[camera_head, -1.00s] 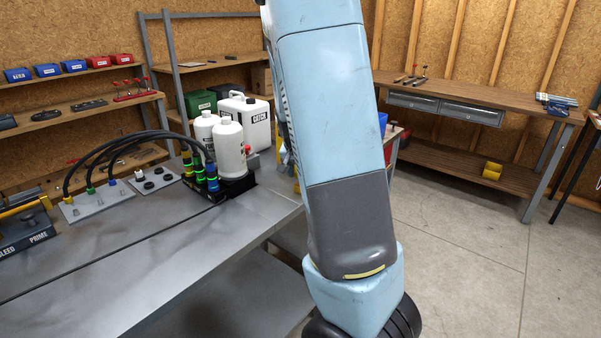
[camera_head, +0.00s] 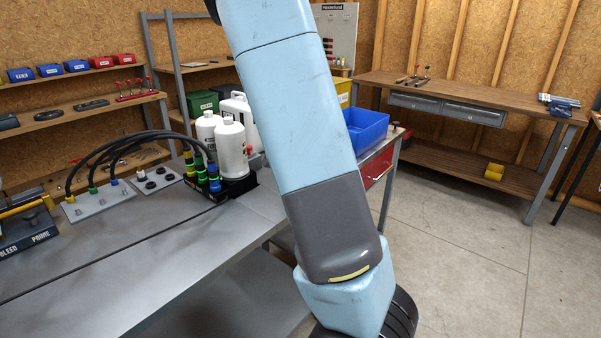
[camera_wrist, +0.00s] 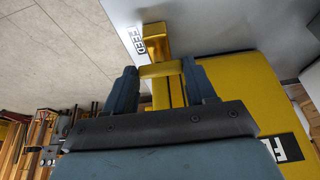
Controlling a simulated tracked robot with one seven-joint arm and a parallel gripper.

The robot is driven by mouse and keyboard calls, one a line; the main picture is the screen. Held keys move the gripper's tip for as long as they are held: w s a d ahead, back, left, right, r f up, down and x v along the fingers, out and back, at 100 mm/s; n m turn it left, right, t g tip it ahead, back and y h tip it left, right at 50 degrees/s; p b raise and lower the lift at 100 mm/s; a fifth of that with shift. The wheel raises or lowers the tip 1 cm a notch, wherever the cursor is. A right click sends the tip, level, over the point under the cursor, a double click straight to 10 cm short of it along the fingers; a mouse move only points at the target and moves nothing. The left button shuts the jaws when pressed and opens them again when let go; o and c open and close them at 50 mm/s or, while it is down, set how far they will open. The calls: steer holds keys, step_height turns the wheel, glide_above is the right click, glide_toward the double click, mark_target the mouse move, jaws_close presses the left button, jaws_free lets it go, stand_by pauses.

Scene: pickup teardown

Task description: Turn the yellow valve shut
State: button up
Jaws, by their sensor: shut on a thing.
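In the wrist view, my gripper (camera_wrist: 158,76) is shut on a yellow handle (camera_wrist: 161,71), with one dark finger on each side of it. I take this handle to be the yellow valve's. A yellow upright part (camera_wrist: 157,38) stands just beyond it, beside a pale surface with a FEED label (camera_wrist: 140,41). The lower part of the handle is hidden behind the gripper body. In the head view, neither my gripper nor this handle shows; my arm crosses the middle of the picture.
A large yellow body (camera_wrist: 245,92) with a partly cut-off label lies close to the right finger. In the head view, the grey bench (camera_head: 150,260) carries black hoses (camera_head: 125,143), white bottles (camera_head: 230,150) and a BLEED PRIME block (camera_head: 25,240). Floor is clear at right.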

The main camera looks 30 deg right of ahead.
steer(key=o, duration=0.8)
steer(key=shift+c, duration=0.2)
steer(key=v, duration=1.3)
steer(key=shift+r, duration=0.3)
steer(key=shift+s, duration=0.1)
